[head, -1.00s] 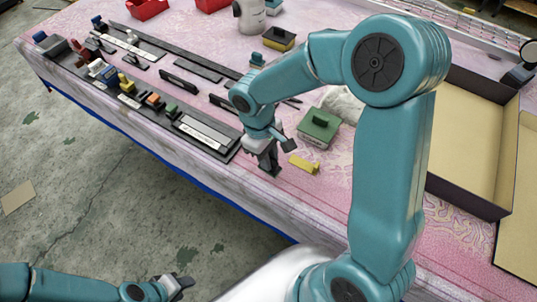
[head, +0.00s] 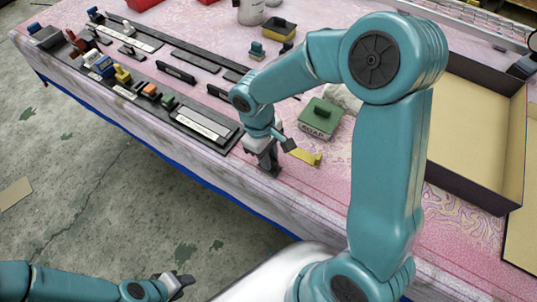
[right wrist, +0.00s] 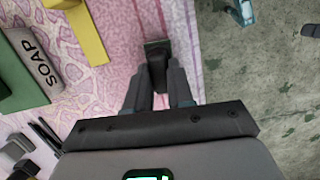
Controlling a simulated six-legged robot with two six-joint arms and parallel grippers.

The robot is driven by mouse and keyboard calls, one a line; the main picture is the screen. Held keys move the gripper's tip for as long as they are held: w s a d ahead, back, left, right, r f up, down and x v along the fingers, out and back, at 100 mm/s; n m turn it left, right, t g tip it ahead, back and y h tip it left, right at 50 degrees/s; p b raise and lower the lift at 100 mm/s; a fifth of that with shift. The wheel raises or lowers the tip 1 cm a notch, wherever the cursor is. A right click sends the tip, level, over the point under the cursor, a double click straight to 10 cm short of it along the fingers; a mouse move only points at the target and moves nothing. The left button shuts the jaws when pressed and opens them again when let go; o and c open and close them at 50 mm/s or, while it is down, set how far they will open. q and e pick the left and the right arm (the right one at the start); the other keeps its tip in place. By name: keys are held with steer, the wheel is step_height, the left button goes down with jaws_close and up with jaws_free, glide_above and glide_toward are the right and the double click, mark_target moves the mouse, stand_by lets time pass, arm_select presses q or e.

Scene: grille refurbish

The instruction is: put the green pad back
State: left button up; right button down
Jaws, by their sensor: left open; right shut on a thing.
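My right gripper (head: 268,158) hangs near the table's front edge, right of the dark tool rack. In the right wrist view its fingers are shut on a dark block (right wrist: 157,52) with a wider far end. A green block with a handle (head: 319,117), on a base marked SOAP, sits to the right of this gripper. A small green piece (head: 168,102) stands in the rack (head: 205,123). I cannot tell which is the green pad. My left gripper (head: 182,282) is open, low over the floor, off the table.
A yellow angled piece (head: 309,157) lies just right of the right gripper. A yellow-and-black tray (head: 279,29) stands farther back. A large open box (head: 470,130) is at the right. Pink cloth in front of the soap is bare.

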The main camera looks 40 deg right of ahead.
steer(key=shift+f, duration=0.3)
steer(key=c, duration=0.9)
jaws_free()
steer(key=shift+r, duration=0.1)
steer(key=w+a+r, duration=0.1)
steer(key=w+r, duration=0.2)
steer(key=r, duration=1.3)
steer(key=shift+p, duration=0.4)
steer(key=shift+f, duration=0.1)
